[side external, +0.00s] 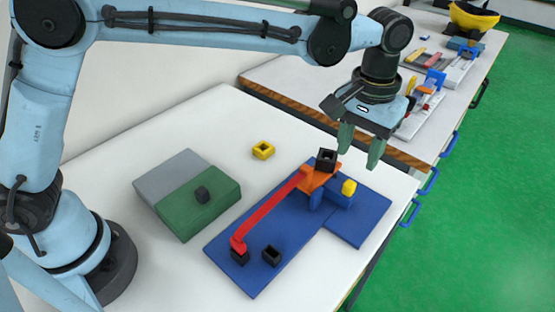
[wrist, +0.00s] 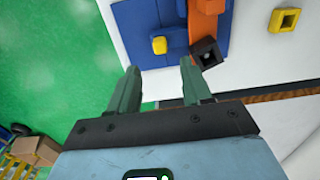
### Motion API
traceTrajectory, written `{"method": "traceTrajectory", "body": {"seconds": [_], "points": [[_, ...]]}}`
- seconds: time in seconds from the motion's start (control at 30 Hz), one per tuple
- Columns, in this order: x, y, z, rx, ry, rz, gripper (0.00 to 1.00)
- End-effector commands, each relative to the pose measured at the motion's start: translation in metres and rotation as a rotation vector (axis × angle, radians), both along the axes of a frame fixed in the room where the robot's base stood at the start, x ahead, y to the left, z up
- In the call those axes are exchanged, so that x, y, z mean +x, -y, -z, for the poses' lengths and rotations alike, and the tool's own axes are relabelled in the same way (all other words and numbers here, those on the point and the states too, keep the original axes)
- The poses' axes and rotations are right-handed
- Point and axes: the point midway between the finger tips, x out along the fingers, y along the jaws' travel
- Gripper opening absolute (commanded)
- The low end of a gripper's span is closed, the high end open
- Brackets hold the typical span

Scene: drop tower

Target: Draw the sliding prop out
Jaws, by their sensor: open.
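A blue base (side external: 355,225) on the white table carries the drop tower. A yellow knob (side external: 349,187) sits at the end of a blue block (side external: 337,197) beneath an orange platform (side external: 312,178); this looks like the sliding prop. A black open box (side external: 326,160) stands on the platform. A red ramp (side external: 268,207) slopes down left from it. My gripper (side external: 359,157) is open and empty, above the tower's right end, apart from it. In the wrist view, the yellow knob (wrist: 159,45) shows just beyond the open fingertips (wrist: 160,66), with the black box (wrist: 206,52) right of them.
A black cup (side external: 271,256) stands on the base near the ramp's foot, where another dark piece (side external: 241,257) sits. A yellow square ring (side external: 263,150) lies behind. Another table (side external: 290,80) is behind.

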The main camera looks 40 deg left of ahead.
Motion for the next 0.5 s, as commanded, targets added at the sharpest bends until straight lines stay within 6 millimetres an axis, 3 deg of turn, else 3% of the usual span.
{"method": "traceTrajectory", "body": {"seconds": [0.3,0.5], "points": [[0.000,0.000,0.054,0.000,0.001,0.000,0.49],[0.000,0.000,0.073,0.000,0.001,0.000,0.49]]}}
